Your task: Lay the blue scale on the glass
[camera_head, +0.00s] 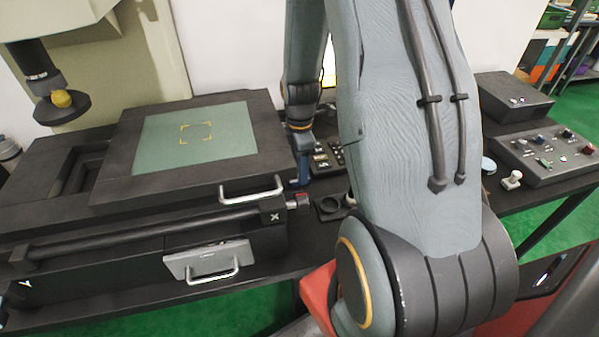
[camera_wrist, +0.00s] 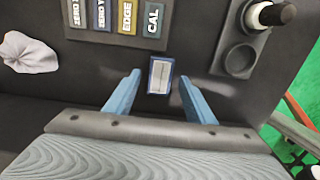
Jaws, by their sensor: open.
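The blue scale (camera_wrist: 161,75) is a small plate with a blue rim and a pale face, lying on the dark surface in the wrist view. My gripper (camera_wrist: 159,82) is open, with one blue finger on each side of the scale and a gap on both sides. It holds nothing. The glass (camera_head: 168,151) is a green pane with yellow corner marks, set in the dark stage at the left of the head view. It is bare. In the head view my gripper is mostly hidden behind my arm, right of the stage, and the scale cannot be made out.
Labelled keys (camera_wrist: 127,16) lie just beyond the scale. A holder with round recesses (camera_wrist: 240,60) stands to its right, and a crumpled grey cloth (camera_wrist: 28,53) lies left. A lens head (camera_head: 62,105) hangs left of the glass. A control box (camera_head: 545,155) stands at the right.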

